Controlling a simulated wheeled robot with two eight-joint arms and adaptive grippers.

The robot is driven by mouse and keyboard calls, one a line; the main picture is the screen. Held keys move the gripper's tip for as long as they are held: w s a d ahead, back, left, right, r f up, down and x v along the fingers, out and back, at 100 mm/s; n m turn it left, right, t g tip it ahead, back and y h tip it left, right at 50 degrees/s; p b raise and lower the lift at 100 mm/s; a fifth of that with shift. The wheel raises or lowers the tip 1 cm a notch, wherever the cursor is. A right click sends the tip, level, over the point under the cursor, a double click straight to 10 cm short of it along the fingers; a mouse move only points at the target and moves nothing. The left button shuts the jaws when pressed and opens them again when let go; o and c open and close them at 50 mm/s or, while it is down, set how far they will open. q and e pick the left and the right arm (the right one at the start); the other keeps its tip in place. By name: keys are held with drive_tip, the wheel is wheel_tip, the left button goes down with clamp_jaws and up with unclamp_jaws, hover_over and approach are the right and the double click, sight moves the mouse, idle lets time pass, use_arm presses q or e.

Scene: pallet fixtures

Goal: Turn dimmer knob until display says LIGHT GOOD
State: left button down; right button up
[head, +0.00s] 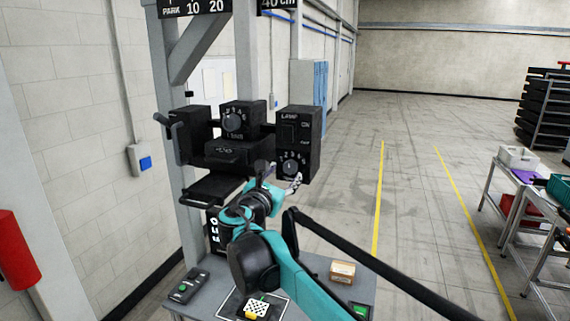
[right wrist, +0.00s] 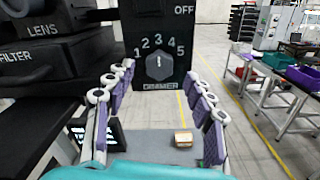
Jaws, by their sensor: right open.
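The dimmer knob (right wrist: 158,67) is a dark grey dial under the numbers 1 to 5, above the word DIMMER. Its pale mark points about up, toward 3. In the head view the knob (head: 291,167) sits low on the black lamp box (head: 300,125). My right gripper (right wrist: 158,70) is open and empty, its two fingers either side of the knob in the wrist view; I cannot tell whether they touch it. In the head view my right gripper (head: 281,177) is just below and left of the knob. A black display (head: 213,230) with white letters is partly hidden by my arm.
A second dial box (head: 242,119) and more black units stand left of the lamp box. A grey bench below holds a small cardboard box (head: 343,271) and a dark handheld device (head: 188,286). Open floor lies to the right, then tables with bins.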

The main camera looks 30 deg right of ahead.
sight(290, 168)
drive_tip(key=x, duration=0.4)
drive_tip(key=shift+w+d+p, duration=0.2)
drive_tip(key=shift+p, duration=0.15)
drive_tip(key=c, duration=1.2)
drive_tip(key=shift+o, duration=0.2)
drive_tip(key=shift+m, duration=0.3)
drive_tip(key=shift+s+m+b, duration=0.1)
drive_tip(key=shift+m+b, duration=0.35)
drive_tip(key=shift+m, duration=2.15)
